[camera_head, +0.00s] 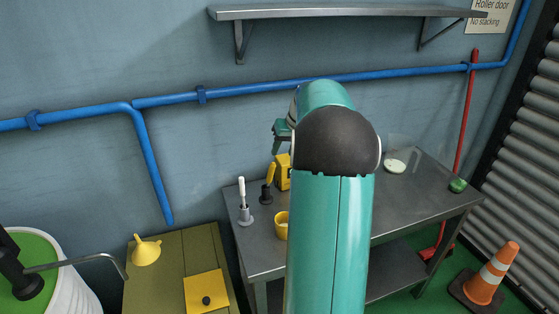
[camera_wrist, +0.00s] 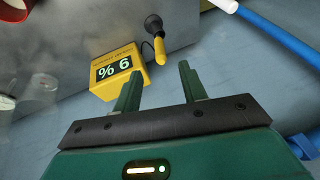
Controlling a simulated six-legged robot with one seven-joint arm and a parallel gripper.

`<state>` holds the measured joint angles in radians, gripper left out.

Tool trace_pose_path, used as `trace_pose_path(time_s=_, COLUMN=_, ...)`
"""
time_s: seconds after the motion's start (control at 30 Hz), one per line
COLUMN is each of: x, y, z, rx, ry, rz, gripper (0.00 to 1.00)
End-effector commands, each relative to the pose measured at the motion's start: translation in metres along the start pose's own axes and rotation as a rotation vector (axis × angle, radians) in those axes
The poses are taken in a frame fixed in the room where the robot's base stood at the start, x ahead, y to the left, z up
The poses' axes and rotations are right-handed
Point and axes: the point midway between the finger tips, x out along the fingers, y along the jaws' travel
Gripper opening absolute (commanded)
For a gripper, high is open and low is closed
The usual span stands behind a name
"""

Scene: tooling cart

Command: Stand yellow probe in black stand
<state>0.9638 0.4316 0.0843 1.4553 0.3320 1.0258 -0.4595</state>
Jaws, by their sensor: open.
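The yellow probe (camera_head: 271,172) is upright with a slight lean, its lower end at the black stand (camera_head: 266,194) on the metal cart. In the wrist view the yellow probe (camera_wrist: 160,50) points from the black stand (camera_wrist: 153,23) toward my camera; it appears seated in it. The yellow meter (camera_wrist: 119,72) with a lit display is beside them, a dark cable near the probe. My gripper (camera_wrist: 160,77) is open, with nothing between its fingers, apart from the probe. In the head view my arm hides most of it; a green part (camera_head: 282,131) shows above the meter (camera_head: 284,175).
A white probe (camera_head: 242,190) stands in a grey stand (camera_head: 245,216) at the cart's left. A yellow cup (camera_head: 281,226) is near the front. A pale dish (camera_head: 395,167) and green puck (camera_head: 457,185) are at right. A wall shelf (camera_head: 340,12) and blue pipe (camera_head: 250,92) are behind.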

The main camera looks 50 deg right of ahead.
Motion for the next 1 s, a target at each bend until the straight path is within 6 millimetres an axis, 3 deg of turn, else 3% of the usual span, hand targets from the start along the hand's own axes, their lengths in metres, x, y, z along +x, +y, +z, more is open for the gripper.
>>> trace_pose_path(time_s=0.03, x=-0.012, y=0.000, z=-0.001, rx=0.000, ry=0.004, rz=0.002, gripper=0.42)
trace_pose_path(time_s=0.2, x=-0.034, y=0.001, z=0.000, rx=0.001, ry=0.001, rz=0.001, gripper=0.42)
trace_pose_path(time_s=0.47, x=-0.041, y=-0.001, z=0.001, rx=-0.001, ry=0.000, rz=0.000, gripper=0.42)
trace_pose_path(time_s=0.57, x=-0.044, y=-0.018, z=0.003, rx=-0.018, ry=-0.002, rz=0.003, gripper=0.42)
trace_pose_path(time_s=0.67, x=-0.052, y=-0.059, z=0.015, rx=-0.059, ry=-0.007, rz=0.011, gripper=0.42)
trace_pose_path(time_s=0.77, x=-0.065, y=-0.117, z=0.039, rx=-0.119, ry=-0.012, rz=0.023, gripper=0.42)
trace_pose_path(time_s=0.9, x=-0.082, y=-0.191, z=0.090, rx=-0.206, ry=-0.011, rz=0.037, gripper=0.42)
trace_pose_path(time_s=1.0, x=-0.092, y=-0.232, z=0.133, rx=-0.268, ry=-0.004, rz=0.042, gripper=0.42)
